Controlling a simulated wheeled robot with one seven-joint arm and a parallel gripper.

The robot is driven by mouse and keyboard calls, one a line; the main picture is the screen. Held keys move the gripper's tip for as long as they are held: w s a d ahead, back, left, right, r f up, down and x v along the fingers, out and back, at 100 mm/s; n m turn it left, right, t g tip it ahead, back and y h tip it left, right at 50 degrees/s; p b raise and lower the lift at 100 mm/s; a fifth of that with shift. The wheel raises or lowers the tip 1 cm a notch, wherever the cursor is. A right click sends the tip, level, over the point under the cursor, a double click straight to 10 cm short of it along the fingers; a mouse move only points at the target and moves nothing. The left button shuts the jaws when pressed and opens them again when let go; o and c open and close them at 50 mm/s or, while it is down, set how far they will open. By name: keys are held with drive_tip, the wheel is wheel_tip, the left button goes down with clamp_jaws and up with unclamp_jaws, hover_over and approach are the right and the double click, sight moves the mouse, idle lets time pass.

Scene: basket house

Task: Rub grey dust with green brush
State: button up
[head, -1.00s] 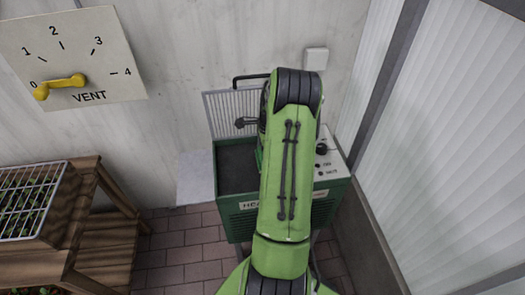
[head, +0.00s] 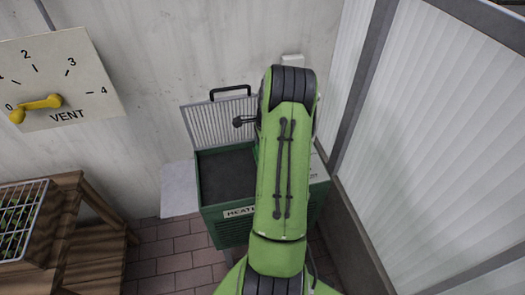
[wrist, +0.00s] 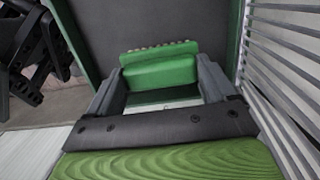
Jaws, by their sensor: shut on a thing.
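The green brush (wrist: 160,70) is between the fingers of my gripper (wrist: 160,82) in the wrist view, with a row of pale bristle tufts along its far edge. My gripper is shut on it. Beyond it lies a dark grey surface (wrist: 170,20) inside a green frame, which is the open top of the green heater (head: 232,228). In the head view the dark grey bed (head: 226,172) shows left of my arm; I cannot tell dust from bed. My gripper and the brush are hidden behind my arm there. I cannot tell whether the bristles touch the surface.
A slatted grey lid (head: 215,122) stands raised behind the heater, and its slats show close on the right in the wrist view. A wooden bench (head: 75,220) is at left. A vent dial (head: 60,80) hangs on the wall. Translucent panels (head: 450,130) close the right side.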

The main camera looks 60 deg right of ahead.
drive_tip(key=shift+r+p, duration=1.55)
drive_tip(key=shift+r, duration=0.7)
